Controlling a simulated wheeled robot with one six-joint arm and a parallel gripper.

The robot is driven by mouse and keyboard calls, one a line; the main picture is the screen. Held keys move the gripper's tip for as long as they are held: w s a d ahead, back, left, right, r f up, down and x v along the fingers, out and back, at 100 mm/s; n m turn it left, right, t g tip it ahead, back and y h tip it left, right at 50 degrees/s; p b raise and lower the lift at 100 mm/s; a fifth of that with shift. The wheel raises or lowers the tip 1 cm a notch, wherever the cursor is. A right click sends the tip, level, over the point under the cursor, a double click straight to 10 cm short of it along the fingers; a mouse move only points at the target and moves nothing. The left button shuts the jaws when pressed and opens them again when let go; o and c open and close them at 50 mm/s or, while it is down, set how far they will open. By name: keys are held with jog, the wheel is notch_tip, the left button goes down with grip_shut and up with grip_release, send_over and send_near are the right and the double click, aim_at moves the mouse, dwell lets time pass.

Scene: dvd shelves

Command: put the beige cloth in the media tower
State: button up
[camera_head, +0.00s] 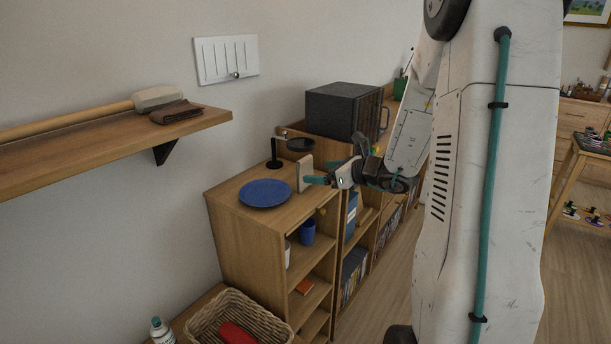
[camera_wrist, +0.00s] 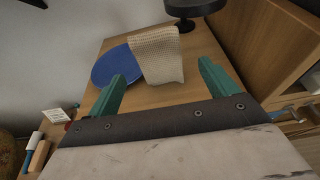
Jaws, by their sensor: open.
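The beige cloth (camera_head: 305,173) stands upright on top of a wooden shelf unit (camera_head: 240,235), right of a blue plate (camera_head: 265,194). In the wrist view the cloth (camera_wrist: 158,58) has a waffle texture and overlaps the plate's right edge. My gripper (camera_head: 319,180) is at the cloth's right side in the head view. In the wrist view its teal fingers are apart and the cloth shows between and beyond the tips; I cannot tell if they touch it. A taller wooden unit with disc cases (camera_head: 354,277) adjoins on the right; which unit is the media tower is unclear.
A black microwave (camera_head: 344,110) sits farther back. A wall shelf (camera_head: 90,138) juts out at left. Cups (camera_head: 307,232) fill part of the unit; a wicker basket (camera_head: 240,316) is in front.

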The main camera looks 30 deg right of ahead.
aim_at(309, 171)
jog(key=x, duration=0.3)
jog(key=shift+w+a, duration=0.2)
jog(key=shift+w, duration=0.15)
jog(key=c, duration=1)
jog(key=shift+c, duration=0.7)
